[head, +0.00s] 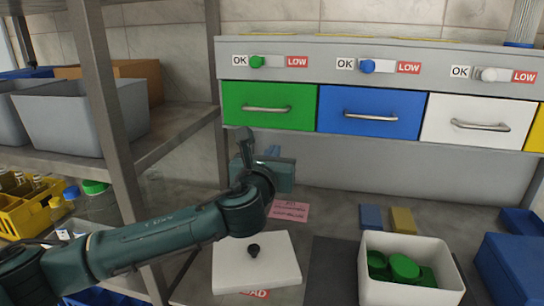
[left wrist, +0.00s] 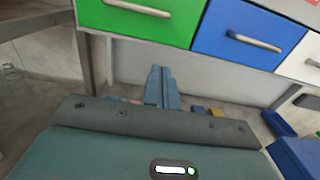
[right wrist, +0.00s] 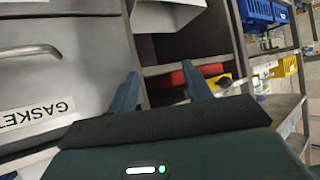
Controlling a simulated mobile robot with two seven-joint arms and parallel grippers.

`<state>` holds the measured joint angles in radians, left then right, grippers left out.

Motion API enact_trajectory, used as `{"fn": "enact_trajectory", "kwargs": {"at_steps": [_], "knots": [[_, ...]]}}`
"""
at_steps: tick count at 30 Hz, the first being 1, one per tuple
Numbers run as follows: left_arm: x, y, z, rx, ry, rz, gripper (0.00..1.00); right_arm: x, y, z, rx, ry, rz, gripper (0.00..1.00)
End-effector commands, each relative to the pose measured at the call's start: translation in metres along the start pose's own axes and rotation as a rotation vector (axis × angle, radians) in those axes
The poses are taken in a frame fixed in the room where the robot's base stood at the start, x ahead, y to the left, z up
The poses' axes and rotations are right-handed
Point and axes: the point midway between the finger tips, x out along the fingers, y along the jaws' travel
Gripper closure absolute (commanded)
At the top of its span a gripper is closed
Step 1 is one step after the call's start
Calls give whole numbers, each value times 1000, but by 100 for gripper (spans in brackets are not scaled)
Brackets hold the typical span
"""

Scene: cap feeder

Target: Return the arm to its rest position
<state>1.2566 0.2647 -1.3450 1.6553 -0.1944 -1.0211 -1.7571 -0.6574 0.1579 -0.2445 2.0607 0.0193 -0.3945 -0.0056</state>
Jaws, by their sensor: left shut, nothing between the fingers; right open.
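My left arm reaches in from the lower left in the head view. Its gripper (head: 273,152) is in front of the grey panel below the green drawer (head: 268,106). In the left wrist view the two blue fingers of the left gripper (left wrist: 160,72) are together with nothing between them. My right gripper (right wrist: 161,85) shows only in the right wrist view, its blue fingers wide apart and empty. It faces a grey drawer front labelled GASKET (right wrist: 38,115) and shelving with a red object (right wrist: 205,72).
The blue drawer (head: 370,112) and white drawer (head: 478,122) look shut. A metal shelf post (head: 105,110) stands beside my left arm.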

Motion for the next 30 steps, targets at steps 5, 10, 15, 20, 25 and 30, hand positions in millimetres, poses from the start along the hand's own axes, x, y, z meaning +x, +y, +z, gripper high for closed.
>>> {"fn": "enact_trajectory", "kwargs": {"at_steps": [5, 10, 15, 20, 25, 30], "knots": [[-15, -5, -22, -154, 54, 0, 100, -1, 0, -1, -4, 4, -2, 50], [-51, -9, -78, -636, 204, 60, 100, -3, 0, 3, -3, -6, -2, 50], [-98, 6, -135, -1193, 343, 238, 100, -4, 0, 7, -2, -15, -2, 50], [-151, 32, -190, -1671, 413, 506, 100, -3, 0, 8, -2, -17, -1, 50], [-224, 67, -248, -2107, 381, 890, 100, -3, 1, 8, -2, -17, 0, 50], [-302, 98, -291, -2395, 227, 1291, 100, -2, 2, 6, -3, -13, 1, 50]]}}
